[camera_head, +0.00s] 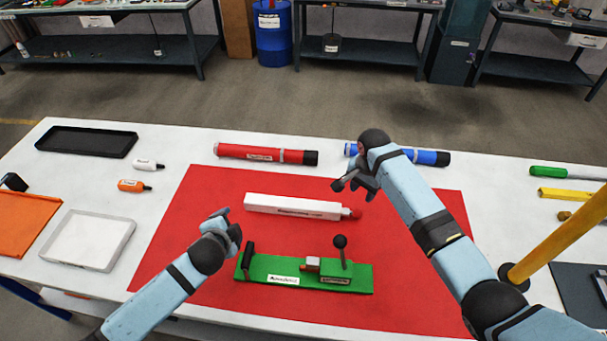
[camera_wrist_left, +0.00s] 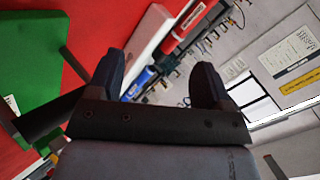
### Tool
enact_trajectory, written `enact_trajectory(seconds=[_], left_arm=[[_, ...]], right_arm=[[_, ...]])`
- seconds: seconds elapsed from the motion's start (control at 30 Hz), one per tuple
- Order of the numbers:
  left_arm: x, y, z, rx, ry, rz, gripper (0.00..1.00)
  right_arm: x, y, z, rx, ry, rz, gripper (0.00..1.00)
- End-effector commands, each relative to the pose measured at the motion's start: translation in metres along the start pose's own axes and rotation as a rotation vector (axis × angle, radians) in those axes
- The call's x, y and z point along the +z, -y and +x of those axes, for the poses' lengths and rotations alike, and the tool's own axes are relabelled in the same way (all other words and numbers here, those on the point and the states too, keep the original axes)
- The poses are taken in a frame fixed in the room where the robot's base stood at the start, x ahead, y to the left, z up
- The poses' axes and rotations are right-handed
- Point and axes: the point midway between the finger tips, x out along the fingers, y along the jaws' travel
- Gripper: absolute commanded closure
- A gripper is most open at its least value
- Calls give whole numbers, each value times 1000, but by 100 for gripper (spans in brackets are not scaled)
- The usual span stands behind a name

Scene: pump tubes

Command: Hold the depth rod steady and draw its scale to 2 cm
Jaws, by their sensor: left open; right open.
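A white square bar (camera_head: 292,206) with a red knob (camera_head: 356,212) at its right end lies on the red mat (camera_head: 190,240). It looks like the depth rod, but its label is too small to read. My left gripper (camera_head: 226,220) is open, just left of the bar's left end and apart from it. In the left wrist view, my open left fingers (camera_wrist_left: 158,78) have nothing between them, with the white bar (camera_wrist_left: 150,36) beyond. My right gripper (camera_head: 354,184) is open and empty above the mat, near the bar's knob end. No scale marks can be made out.
A green base (camera_head: 258,275) with a black-knobbed lever sits in front of the bar. A red tube (camera_head: 250,152) and a blue tube (camera_head: 427,157) lie behind the mat. Trays stand left; a yellow post (camera_head: 560,240) stands right.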

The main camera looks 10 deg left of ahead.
Motion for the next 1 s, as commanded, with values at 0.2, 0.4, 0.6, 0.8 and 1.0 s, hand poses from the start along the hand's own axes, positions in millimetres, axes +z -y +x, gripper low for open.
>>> enact_trajectory(seconds=[0.2, 0.4, 0.6, 0.8, 1.0], left_arm=[[-31, 7, 47, 151, 104, -4, 28], [-82, 10, 82, 385, 179, 91, 28], [-148, 23, 92, 656, 195, 244, 28], [-196, 38, 84, 854, 173, 378, 28], [-214, 44, 78, 934, 158, 437, 28]], right_arm=[[0, 0, 0, 0, 0, 0, 57], [0, 0, 0, 0, 0, 0, 57], [0, 0, 0, 0, 0, 0, 57], [0, 0, 0, 0, 0, 0, 57], [0, 0, 0, 0, 0, 0, 57]])
